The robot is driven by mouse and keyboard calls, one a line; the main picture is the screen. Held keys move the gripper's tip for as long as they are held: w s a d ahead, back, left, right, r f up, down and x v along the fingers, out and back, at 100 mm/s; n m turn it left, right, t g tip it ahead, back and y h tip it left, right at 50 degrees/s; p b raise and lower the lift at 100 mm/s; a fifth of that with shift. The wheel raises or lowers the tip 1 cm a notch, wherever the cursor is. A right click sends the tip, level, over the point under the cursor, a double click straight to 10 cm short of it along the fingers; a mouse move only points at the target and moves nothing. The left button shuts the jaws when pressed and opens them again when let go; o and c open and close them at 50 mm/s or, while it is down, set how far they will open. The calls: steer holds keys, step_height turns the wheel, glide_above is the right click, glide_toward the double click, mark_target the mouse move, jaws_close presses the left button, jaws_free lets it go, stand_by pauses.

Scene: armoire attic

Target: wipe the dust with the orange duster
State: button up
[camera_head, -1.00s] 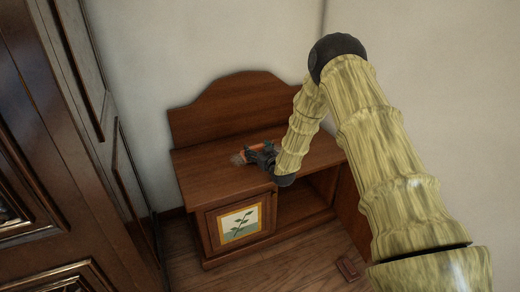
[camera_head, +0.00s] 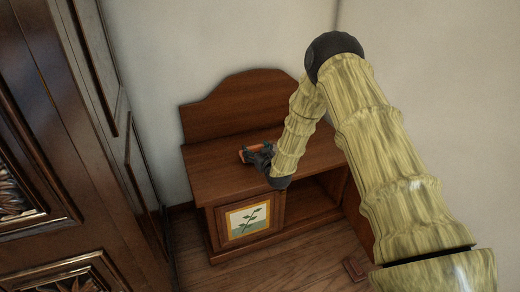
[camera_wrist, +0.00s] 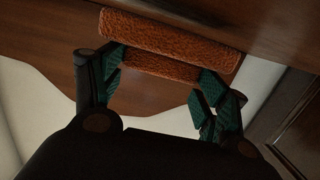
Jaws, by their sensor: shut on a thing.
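The orange duster (camera_head: 252,150) is in my gripper (camera_head: 261,157), over the top of the wooden cabinet (camera_head: 215,172). In the wrist view the duster (camera_wrist: 170,42) is a rough orange-brown bar across the fingers. My gripper (camera_wrist: 163,70) has dark fingers with green pads and is shut on it. The duster is at or just above the cabinet top; I cannot tell whether it touches. I make out no dust patch now; any dust beneath the duster or gripper is hidden.
The cabinet has a curved back panel (camera_head: 240,105), a door with a plant picture (camera_head: 247,220) and an open compartment (camera_head: 305,203). A tall dark armoire (camera_head: 85,150) stands close on the left. Pale walls close off the back. The cabinet top left of the duster is clear.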

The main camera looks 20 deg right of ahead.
steer(key=shift+s+a+f, duration=0.1)
steer(key=shift+a, duration=0.9)
steer(key=shift+s+a+f, duration=0.1)
steer(key=shift+a, duration=0.85)
steer(key=shift+w+a+r, duration=0.1)
steer(key=shift+w, duration=1.15)
steer(key=shift+w+d+r+p, duration=0.1)
steer(key=shift+d+p, duration=0.05)
steer(key=shift+d, duration=3.25)
steer(key=shift+w+d+f+p, duration=0.1)
steer(key=shift+w+d+p, duration=0.1)
steer(key=shift+d, duration=3.15)
steer(key=shift+w+d+r+p, duration=0.1)
steer(key=shift+d+p, duration=0.05)
steer(key=shift+d, duration=4.9)
steer(key=shift+w, duration=0.15)
steer(key=shift+w+f+b, duration=0.2)
steer(key=shift+w+b, duration=0.45)
steer(key=shift+w, duration=0.1)
steer(key=shift+w+a, duration=0.1)
steer(key=shift+w, duration=0.15)
steer(key=shift+s+a+p, duration=0.1)
steer(key=shift+a+p, duration=0.3)
steer(key=shift+a, duration=1.45)
